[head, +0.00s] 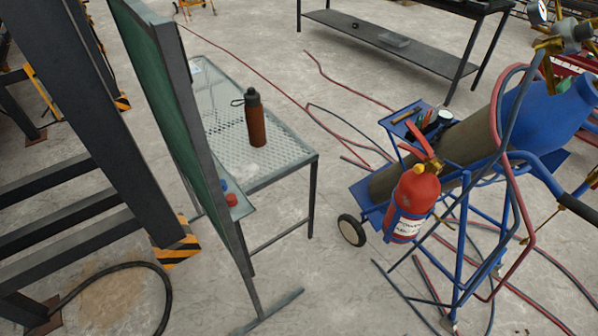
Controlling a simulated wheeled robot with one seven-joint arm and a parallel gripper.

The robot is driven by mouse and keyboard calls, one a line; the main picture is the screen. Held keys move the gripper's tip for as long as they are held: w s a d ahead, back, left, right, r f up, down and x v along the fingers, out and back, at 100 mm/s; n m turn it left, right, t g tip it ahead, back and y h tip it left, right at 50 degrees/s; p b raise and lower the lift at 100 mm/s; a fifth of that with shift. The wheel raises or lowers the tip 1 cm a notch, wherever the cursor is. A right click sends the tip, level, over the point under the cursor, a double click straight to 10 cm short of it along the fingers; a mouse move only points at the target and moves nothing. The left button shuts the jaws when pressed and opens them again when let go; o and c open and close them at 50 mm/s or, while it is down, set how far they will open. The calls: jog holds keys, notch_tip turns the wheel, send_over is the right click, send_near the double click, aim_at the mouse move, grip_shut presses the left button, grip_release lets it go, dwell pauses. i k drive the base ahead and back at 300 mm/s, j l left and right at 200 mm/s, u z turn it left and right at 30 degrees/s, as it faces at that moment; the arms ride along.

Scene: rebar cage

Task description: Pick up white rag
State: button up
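No white rag can be made out in the head view. The metal mesh table (290,158) carries a brown bottle with a dark cap (256,118), standing upright. A red and a blue item (230,199) sit at the table's near left, partly hidden by the green screen. A small pale patch at the table's far left corner is too small to identify. My gripper is not in view.
A green screen in a grey frame (177,110) stands left of the table. A blue gas-cylinder cart (462,240) with a red fire extinguisher (413,203) stands at the right. Red and dark hoses (245,62) cross the concrete floor. A dark steel column (85,110) stands at left.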

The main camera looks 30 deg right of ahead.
aim_at(241, 173)
jog(key=i+l+u, duration=0.1)
jog(key=i+l, duration=0.5)
jog(key=i, duration=0.25)
jog(key=i+l+u, duration=0.1)
jog(key=i+l, duration=0.6)
jog(key=i, duration=0.15)
